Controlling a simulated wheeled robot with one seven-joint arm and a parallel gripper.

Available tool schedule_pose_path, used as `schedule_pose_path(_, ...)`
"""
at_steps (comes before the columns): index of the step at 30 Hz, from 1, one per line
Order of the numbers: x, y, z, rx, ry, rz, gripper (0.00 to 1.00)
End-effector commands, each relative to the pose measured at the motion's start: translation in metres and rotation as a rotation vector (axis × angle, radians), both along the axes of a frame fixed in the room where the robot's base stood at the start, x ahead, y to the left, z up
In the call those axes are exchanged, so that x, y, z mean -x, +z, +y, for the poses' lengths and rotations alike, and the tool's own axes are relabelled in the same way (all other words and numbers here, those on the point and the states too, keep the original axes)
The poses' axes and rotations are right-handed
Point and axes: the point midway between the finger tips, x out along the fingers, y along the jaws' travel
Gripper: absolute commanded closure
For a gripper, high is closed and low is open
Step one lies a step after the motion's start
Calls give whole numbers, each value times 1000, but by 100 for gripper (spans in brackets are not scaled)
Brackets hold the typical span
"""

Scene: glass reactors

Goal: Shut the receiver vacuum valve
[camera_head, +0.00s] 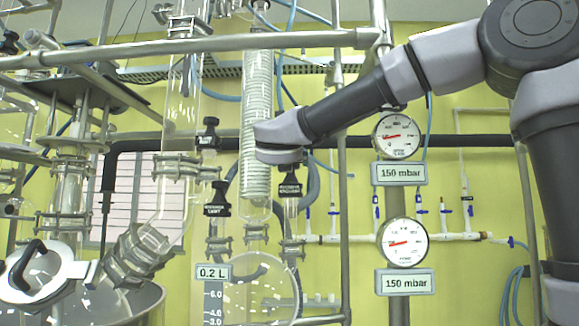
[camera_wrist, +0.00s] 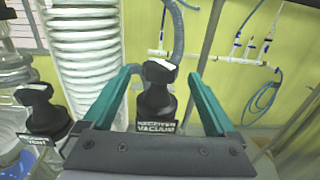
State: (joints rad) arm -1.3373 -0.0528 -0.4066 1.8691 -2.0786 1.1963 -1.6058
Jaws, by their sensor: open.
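The receiver vacuum valve is a black knob with a label plate reading "RECEIVER VACUUM" (camera_wrist: 156,98). In the wrist view it stands between the two teal fingers of my gripper (camera_wrist: 160,85), which are open with a gap on each side of the knob. In the head view the valve (camera_head: 290,188) sits on a glass tube just right of the coiled condenser. My gripper (camera_head: 282,158) is right above it there, its fingers mostly hidden by the wrist. Whether anything touches the knob cannot be told.
A second black knob, the receiver vent (camera_wrist: 42,112), stands close to the left of my gripper. The glass coil condenser (camera_head: 256,125) is right beside my wrist. A metal rail (camera_head: 200,46) crosses above. Two gauges, upper (camera_head: 398,136) and lower (camera_head: 403,242), both have 150 mbar plates.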

Motion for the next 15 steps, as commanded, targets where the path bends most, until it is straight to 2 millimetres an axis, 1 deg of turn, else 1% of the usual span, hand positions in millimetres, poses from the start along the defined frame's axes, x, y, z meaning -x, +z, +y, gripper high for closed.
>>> schedule_pose_path(1,-10,0,0,0,-2,-1,8)
schedule_pose_path(3,-21,0,-1,2,-2,-1,8)
schedule_pose_path(6,-34,0,-2,0,-1,0,8)
schedule_pose_path(10,-44,0,-3,0,0,0,8)
schedule_pose_path(15,-47,1,-3,-2,0,0,8)
